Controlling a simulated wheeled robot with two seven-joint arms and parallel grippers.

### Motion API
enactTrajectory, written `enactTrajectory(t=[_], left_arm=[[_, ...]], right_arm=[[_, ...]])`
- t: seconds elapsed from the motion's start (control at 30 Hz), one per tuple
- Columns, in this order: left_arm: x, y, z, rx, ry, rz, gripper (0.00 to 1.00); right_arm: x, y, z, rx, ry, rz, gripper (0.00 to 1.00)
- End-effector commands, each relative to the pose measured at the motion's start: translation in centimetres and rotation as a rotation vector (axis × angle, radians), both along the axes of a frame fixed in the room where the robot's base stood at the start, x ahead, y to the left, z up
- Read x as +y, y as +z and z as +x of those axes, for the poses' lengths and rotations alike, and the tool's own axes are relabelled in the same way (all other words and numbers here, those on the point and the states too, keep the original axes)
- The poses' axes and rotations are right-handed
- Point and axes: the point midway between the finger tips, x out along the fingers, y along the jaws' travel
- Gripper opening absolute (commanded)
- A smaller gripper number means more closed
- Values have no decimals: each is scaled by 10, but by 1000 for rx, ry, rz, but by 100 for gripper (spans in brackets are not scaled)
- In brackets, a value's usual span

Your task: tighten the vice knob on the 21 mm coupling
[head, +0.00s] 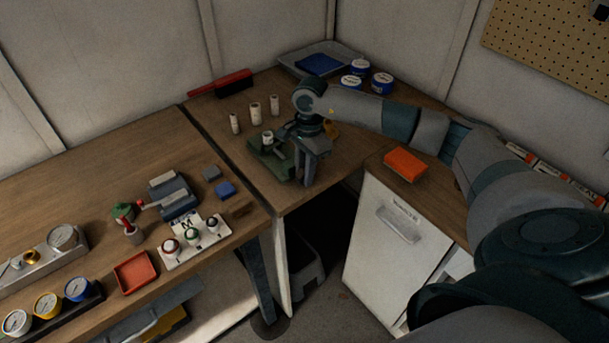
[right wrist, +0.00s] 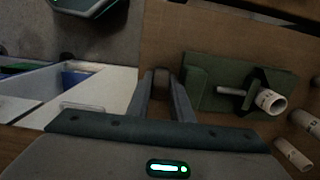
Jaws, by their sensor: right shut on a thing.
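The green vice (head: 266,163) stands near the front edge of the corner bench and shows in the right wrist view (right wrist: 195,92). A pale coupling (head: 267,138) sits upright in its jaws; it also shows in the right wrist view (right wrist: 270,101). My right gripper (head: 307,180) points down at the vice's right end. In the right wrist view, its fingers (right wrist: 162,85) are shut on a round brownish knob (right wrist: 161,77) beside the vice. The fingers hide the knob in the head view. My left gripper is not in view.
Three loose pale couplings, one of them here (head: 255,112), stand behind the vice. An orange box (head: 405,164) lies right of the gripper. Gauges and a red tray (head: 135,272) occupy the left bench.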

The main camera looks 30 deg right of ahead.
Motion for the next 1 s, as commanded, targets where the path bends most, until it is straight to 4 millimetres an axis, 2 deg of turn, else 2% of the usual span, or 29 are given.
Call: enactTrajectory(t=[0.03, 0.1, 0.47, 0.5, 1.0], left_arm=[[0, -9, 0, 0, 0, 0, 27], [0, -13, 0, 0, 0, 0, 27], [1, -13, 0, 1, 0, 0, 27], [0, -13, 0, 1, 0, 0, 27], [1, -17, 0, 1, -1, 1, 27]], right_arm=[[-2, -5, 0, 2, -2, 18, 0], [-2, -3, 0, 2, -1, 42, 0], [-1, 1, 0, 3, 1, 64, 0], [0, 1, 0, 3, 1, 64, 27], [-2, 6, 0, 3, 0, 62, 27]])
